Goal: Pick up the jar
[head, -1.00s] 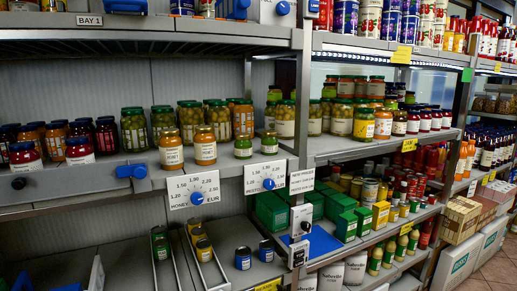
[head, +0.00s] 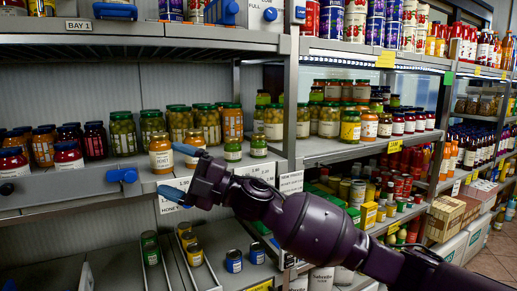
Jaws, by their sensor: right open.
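Many jars stand on the middle shelf. A honey jar with an orange lid (head: 160,157) stands at the shelf's front edge. A second similar jar (head: 194,140) stands just right of it, partly hidden behind my gripper. Two small green jars (head: 232,151) stand further right. My right gripper (head: 168,168) reaches in from the right, its blue fingers spread and empty. It points left in front of the shelf edge, its upper finger overlapping the second jar in the picture. I cannot tell whether it touches anything. My left gripper is not in view.
Rows of taller jars (head: 123,133) stand behind, and dark-lidded jars (head: 68,158) at left. The shelf edge carries a blue knob (head: 122,175) and price signs (head: 291,182). A metal post (head: 290,110) divides the bays. Cans (head: 233,261) stand on the shelf below.

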